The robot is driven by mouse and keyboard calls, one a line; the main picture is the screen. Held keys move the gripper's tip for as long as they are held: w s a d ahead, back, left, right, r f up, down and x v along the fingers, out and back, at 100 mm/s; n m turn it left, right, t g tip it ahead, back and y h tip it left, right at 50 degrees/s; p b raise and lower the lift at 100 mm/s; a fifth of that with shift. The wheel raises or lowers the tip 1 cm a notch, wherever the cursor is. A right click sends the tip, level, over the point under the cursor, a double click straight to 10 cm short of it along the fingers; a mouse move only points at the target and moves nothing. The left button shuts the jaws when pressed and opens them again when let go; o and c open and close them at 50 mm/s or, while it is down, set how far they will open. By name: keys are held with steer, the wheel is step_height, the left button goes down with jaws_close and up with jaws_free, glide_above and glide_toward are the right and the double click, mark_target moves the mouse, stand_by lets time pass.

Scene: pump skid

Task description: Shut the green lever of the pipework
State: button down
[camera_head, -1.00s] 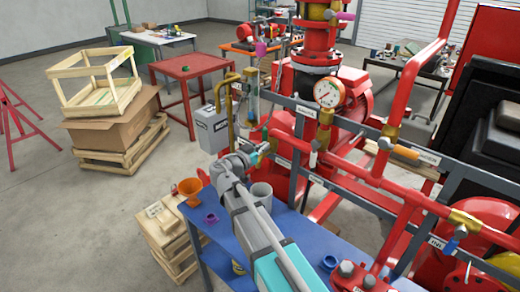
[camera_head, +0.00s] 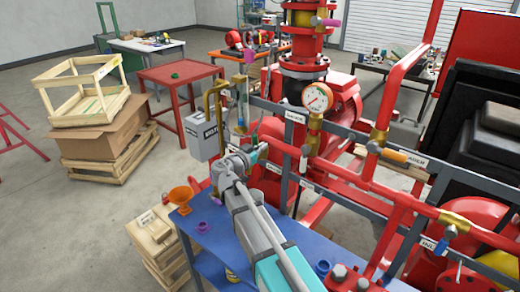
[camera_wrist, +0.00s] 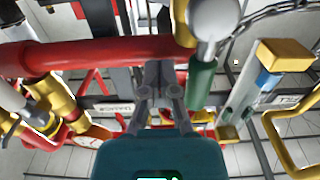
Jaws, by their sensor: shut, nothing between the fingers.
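The green lever (camera_wrist: 201,84) shows in the wrist view as a green grip below a pale rounded end, by a brass valve body (camera_wrist: 183,24) on the red pipe (camera_wrist: 90,55). My gripper (camera_wrist: 160,68) is shut and empty. Its fingers point at the red pipe, just left of the green grip in that view. I cannot tell whether they touch the pipe or lever. In the head view my gripper (camera_head: 257,150) is in front of the pipework, above the blue bench. The lever is too small and partly hidden there to make out clearly.
A gauge (camera_head: 317,97) and an orange-handled valve (camera_head: 393,155) are on the pipework to the right. The blue bench (camera_head: 205,218) below holds an orange funnel (camera_head: 180,197) and a purple piece (camera_head: 201,227).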

mark_target(253, 141)
steer(key=shift+w+a+r+p, duration=0.3)
steer(key=shift+w+a+r, duration=0.15)
steer(key=shift+a, duration=0.1)
steer(key=shift+w+a+r, duration=0.1)
steer(key=shift+w+a, duration=0.2)
steer(key=shift+a, duration=0.15)
steer(key=shift+w+a, duration=0.5)
steer(key=shift+a, duration=0.1)
steer(key=w+a+f+b, duration=0.3)
steer(key=a+f, duration=0.1)
steer(key=shift+b, duration=0.35)
steer(key=shift+d+r, duration=0.1)
steer(key=shift+r+p, duration=0.5)
steer(key=shift+p, duration=0.1)
steer(key=shift+s, duration=0.15)
